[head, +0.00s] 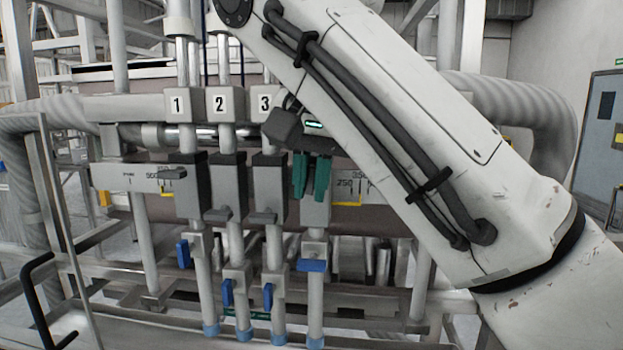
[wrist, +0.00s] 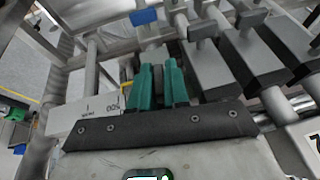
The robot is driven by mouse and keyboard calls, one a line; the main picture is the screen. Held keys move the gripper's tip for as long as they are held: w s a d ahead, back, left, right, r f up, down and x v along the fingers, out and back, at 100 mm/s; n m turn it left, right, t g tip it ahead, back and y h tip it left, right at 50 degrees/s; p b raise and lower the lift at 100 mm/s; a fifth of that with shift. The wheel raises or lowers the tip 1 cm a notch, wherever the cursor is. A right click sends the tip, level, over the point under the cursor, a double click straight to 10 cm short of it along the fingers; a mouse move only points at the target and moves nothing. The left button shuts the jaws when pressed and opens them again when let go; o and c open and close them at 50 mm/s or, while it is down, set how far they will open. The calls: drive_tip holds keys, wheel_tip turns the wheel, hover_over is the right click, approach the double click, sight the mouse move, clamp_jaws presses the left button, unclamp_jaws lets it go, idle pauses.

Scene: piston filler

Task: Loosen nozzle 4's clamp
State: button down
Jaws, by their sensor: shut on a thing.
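Nozzle 4 is the rightmost pipe (head: 316,300) in the head view, with a blue valve handle (head: 311,265) lying crosswise. Its grey clamp block (head: 316,212) is partly covered by my gripper, and its number plate is hidden behind my arm. My gripper (head: 311,180) points down at the front of this block, its two teal fingers close together. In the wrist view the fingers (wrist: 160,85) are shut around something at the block. The held part, likely the clamp's handle, is hidden between them. Nozzle 4's blue handle (wrist: 143,17) shows beyond the fingertips.
Number plates 1 (head: 177,103), 2 (head: 221,103) and 3 (head: 264,102) stand left of my arm. Nozzle 3's clamp block (head: 270,188) is close beside my gripper. A ruler bar (head: 140,178) runs behind the blocks. A black door handle (head: 38,290) stands at lower left.

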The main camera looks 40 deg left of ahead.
drive_tip(key=shift+t+h, duration=0.3)
drive_tip(key=shift+h, duration=0.2)
drive_tip(key=shift+f, duration=0.1)
drive_tip(key=c, duration=1.2)
unclamp_jaws()
drive_tip(key=b+v, duration=0.1)
drive_tip(key=v, duration=0.9)
drive_tip(key=shift+s+r, duration=0.2)
drive_tip(key=shift+r, duration=0.15)
drive_tip(key=shift+a, duration=0.15)
